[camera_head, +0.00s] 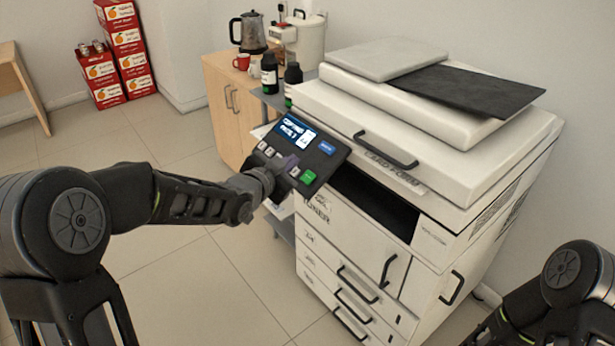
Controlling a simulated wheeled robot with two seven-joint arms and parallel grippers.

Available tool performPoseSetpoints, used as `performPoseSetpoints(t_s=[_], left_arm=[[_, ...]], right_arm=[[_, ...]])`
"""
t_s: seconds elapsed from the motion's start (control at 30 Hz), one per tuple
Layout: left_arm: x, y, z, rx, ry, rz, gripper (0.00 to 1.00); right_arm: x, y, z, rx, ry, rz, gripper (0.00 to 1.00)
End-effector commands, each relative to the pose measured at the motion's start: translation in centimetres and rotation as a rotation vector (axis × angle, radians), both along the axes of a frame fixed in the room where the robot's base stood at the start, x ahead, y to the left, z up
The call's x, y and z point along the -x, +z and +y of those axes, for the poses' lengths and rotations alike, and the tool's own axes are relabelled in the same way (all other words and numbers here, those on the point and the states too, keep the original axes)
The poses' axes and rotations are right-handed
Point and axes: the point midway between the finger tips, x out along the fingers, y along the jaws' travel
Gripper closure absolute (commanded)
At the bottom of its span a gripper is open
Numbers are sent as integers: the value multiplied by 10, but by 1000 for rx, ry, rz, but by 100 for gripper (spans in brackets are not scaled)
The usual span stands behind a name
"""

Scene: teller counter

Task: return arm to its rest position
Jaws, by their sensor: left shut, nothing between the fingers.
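My left arm reaches in from the left, and its gripper (282,172) is at the control panel (326,148) of a large white copier (415,115). The fingers are shut and empty, close in front of the panel's buttons; I cannot tell whether they touch. The panel has a lit blue and white screen and a green button. My right arm (570,285) shows only in part at the lower right edge; its gripper is out of view.
Behind the copier's left side stands a wooden cabinet (228,104) with a kettle (249,33) and a red mug (241,62). Dark bottles (269,73) stand beside it. Red boxes (103,80) are stacked at the far wall. The tiled floor on the left is clear.

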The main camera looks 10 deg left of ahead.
Motion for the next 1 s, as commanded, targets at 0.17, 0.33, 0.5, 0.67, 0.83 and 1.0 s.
performPoseSetpoints(t_s=[0.17,0.33,0.5,0.67,0.83,1.0], left_arm=[[0,0,0,0,0,0,100],[1,-3,1,47,21,23,100],[25,-55,-19,202,74,185,100],[71,-148,-43,319,142,424,100],[156,-255,-66,427,252,734,100],[264,-337,-87,499,371,1042,100]], right_arm=[[0,0,0,0,0,0,64],[0,0,0,0,0,0,64],[0,0,0,0,0,0,64],[0,0,0,0,0,0,64],[0,0,0,0,0,0,64],[0,0,0,0,0,0,64]])
